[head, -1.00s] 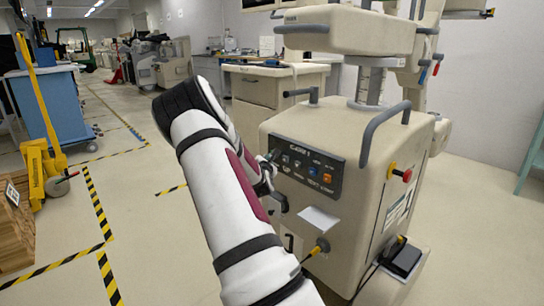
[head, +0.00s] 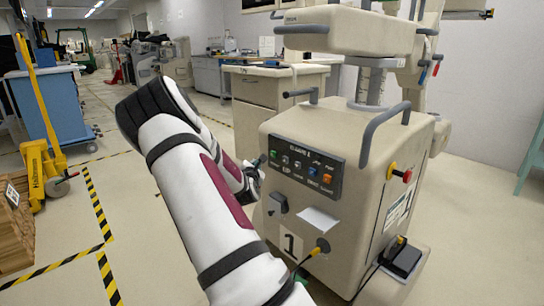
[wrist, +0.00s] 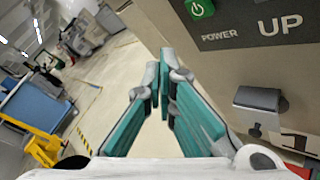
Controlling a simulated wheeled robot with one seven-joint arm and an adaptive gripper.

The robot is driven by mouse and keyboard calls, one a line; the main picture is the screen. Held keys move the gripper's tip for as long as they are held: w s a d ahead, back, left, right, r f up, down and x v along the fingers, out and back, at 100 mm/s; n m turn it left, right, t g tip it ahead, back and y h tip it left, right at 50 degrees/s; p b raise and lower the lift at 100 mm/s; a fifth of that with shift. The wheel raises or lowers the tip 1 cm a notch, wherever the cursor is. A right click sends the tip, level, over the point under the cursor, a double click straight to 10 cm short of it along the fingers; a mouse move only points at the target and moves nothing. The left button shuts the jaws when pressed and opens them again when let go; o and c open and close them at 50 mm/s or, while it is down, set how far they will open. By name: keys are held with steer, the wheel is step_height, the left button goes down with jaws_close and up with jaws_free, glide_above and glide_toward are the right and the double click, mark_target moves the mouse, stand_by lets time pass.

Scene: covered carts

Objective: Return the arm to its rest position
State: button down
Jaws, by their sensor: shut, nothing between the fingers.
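My white arm with dark bands and a maroon panel rises from the bottom of the head view and bends at a black joint at upper left. My gripper is mostly hidden behind the arm there. In the wrist view my gripper (wrist: 162,88) is shut and empty, its teal-padded fingers meeting at the tips. It is close in front of the beige machine (head: 367,140), to the left of its control panel (wrist: 250,15), and appears apart from it. The panel's buttons also show in the head view.
A grey switch box (head: 278,203) juts from the machine's front, with a cable plug (head: 322,245) below right. A yellow lifter (head: 40,170) and blue cabinet (head: 50,105) stand at left. Open floor (head: 150,240) lies left of the arm.

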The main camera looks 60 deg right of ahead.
steer(key=shift+w+a, duration=0.1)
steer(key=shift+a, duration=0.5)
steer(key=shift+a, duration=0.1)
